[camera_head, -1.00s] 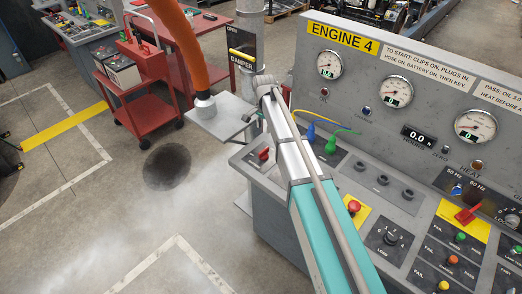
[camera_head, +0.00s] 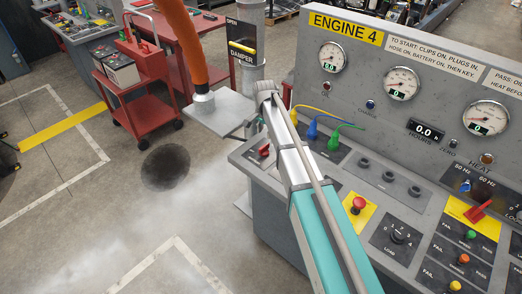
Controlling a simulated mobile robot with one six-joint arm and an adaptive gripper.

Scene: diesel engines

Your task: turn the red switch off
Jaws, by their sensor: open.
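A red lever switch (camera_head: 478,210) stands tilted on a yellow plate at the right of the grey Engine 4 console. A second, smaller red switch (camera_head: 264,150) sits at the console's left end, just left of my arm. I cannot tell from the picture which of the two the task means. My teal and silver arm rises from the bottom middle to a grey joint above the console's left end. My gripper does not show; it may be hidden behind the arm's far end.
A red mushroom button (camera_head: 358,204) on a yellow plate and a rotary selector (camera_head: 398,236) lie between my arm and the right switch. Blue and green plugs (camera_head: 333,143) with cables stand behind. A grey plate (camera_head: 220,117) juts out at left.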

